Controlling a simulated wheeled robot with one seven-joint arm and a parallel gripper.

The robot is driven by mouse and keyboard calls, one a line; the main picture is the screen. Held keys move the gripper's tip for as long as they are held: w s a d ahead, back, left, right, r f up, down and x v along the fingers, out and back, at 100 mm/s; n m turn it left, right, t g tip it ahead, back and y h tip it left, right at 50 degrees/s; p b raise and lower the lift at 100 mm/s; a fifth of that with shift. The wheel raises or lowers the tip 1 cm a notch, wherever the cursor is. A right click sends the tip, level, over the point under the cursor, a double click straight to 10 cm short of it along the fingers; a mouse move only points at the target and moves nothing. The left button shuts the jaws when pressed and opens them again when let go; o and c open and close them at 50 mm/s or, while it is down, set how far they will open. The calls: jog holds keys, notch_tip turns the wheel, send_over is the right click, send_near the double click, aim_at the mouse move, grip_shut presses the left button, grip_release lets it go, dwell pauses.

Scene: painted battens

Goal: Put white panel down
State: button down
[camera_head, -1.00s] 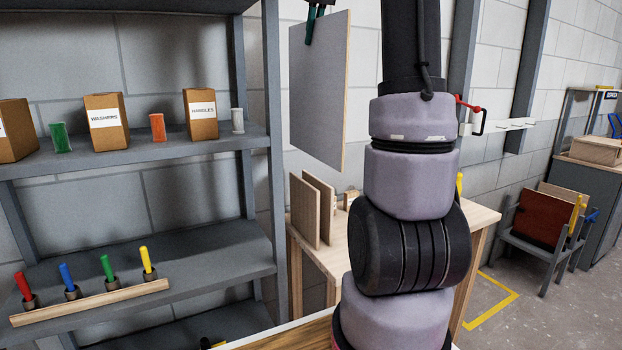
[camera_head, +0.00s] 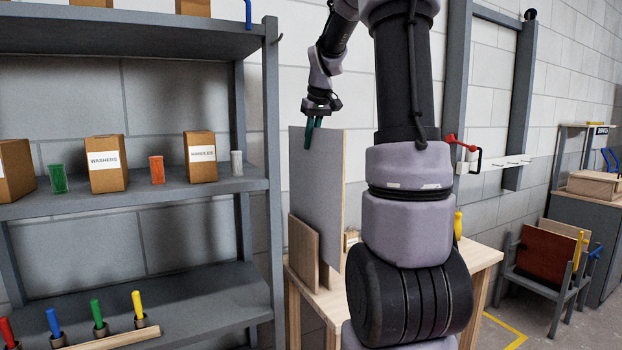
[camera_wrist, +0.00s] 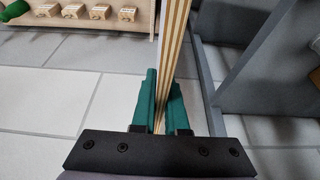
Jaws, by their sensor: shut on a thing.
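The white panel (camera_head: 317,180), looking pale grey with a light wood edge, stands upright. My gripper (camera_head: 312,132) is shut on its top edge from above. In the wrist view my gripper (camera_wrist: 162,95) has its green fingers on both sides of the panel's layered edge (camera_wrist: 173,45). The panel's lower part is behind a brown upright board (camera_head: 303,252) on the wooden table (camera_head: 481,258). A second board is mostly hidden by the panel. I cannot tell whether the panel's bottom touches the table.
A grey shelf unit (camera_head: 257,184) with boxes and coloured pieces stands close on the left. My own arm hides part of the table. A rack with brown and red boards (camera_head: 548,258) stands at the right. Floor shows between it and the table.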

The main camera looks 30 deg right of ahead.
aim_at(311, 177)
notch_tip(311, 177, down, 11)
jog(key=shift+r, duration=0.1)
dwell(0.3)
jog(key=shift+f, duration=0.2)
jog(key=c, duration=0.9)
grip_release()
jog(key=shift+c, duration=0.2)
jog(key=shift+r, duration=0.1)
